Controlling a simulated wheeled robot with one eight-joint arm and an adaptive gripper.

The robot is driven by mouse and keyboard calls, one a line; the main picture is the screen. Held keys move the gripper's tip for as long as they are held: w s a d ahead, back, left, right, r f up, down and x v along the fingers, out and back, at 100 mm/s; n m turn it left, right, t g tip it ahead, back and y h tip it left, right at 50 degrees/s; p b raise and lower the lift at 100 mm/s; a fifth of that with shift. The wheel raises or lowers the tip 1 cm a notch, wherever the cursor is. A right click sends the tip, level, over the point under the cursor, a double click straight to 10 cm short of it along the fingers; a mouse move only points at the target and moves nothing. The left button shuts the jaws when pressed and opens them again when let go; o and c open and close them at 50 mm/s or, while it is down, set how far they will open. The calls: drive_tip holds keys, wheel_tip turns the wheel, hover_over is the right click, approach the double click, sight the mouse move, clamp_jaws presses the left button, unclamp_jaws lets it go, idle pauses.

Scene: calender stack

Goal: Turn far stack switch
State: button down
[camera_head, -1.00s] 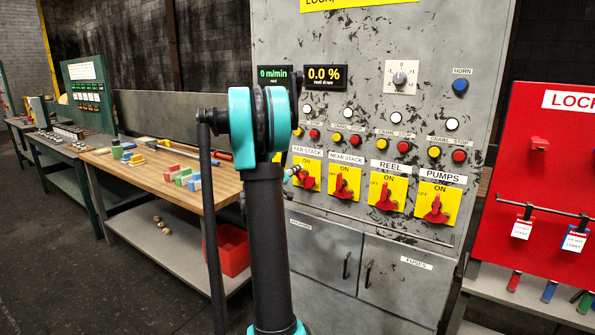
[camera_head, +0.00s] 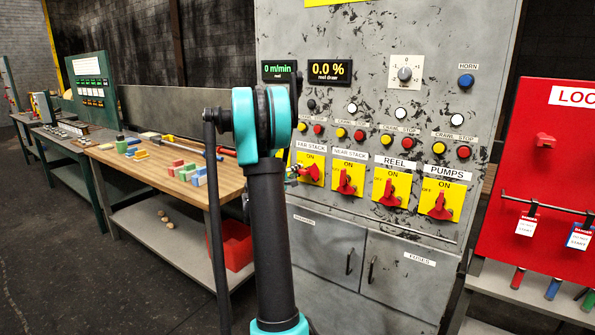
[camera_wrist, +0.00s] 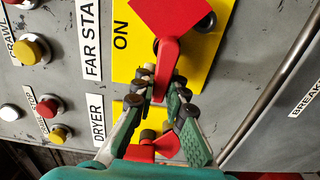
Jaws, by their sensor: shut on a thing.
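The far stack switch (camera_head: 311,166) is a yellow plate marked ON with a red handle, under the FAR STACK label on the grey cabinet. In the wrist view its red handle (camera_wrist: 163,70) runs down between the fingertips. My gripper (camera_wrist: 160,98) is shut on that handle. In the head view my gripper (camera_head: 292,173) shows only in part at the switch's left side, with my arm in front of it. The exact turn angle of the handle is hard to tell.
The DRYER switch (camera_wrist: 160,147) lies close beside the fingers. The near stack (camera_head: 347,180), reel (camera_head: 391,188) and pumps (camera_head: 440,202) switches stand in a row to the right. Push buttons (camera_head: 360,135) sit above. A wooden bench (camera_head: 215,178) stands left, a red lockout board (camera_head: 550,190) right.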

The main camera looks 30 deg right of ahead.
drive_tip(key=shift+f+n, duration=0.1)
drive_tip(key=shift+n, duration=0.2)
idle(0.4)
drive_tip(key=c, duration=1.5)
unclamp_jaws()
drive_tip(key=shift+c, duration=0.2)
drive_tip(key=shift+a, duration=0.1)
drive_tip(key=v, duration=1.2)
drive_tip(key=shift+s+f, duration=0.1)
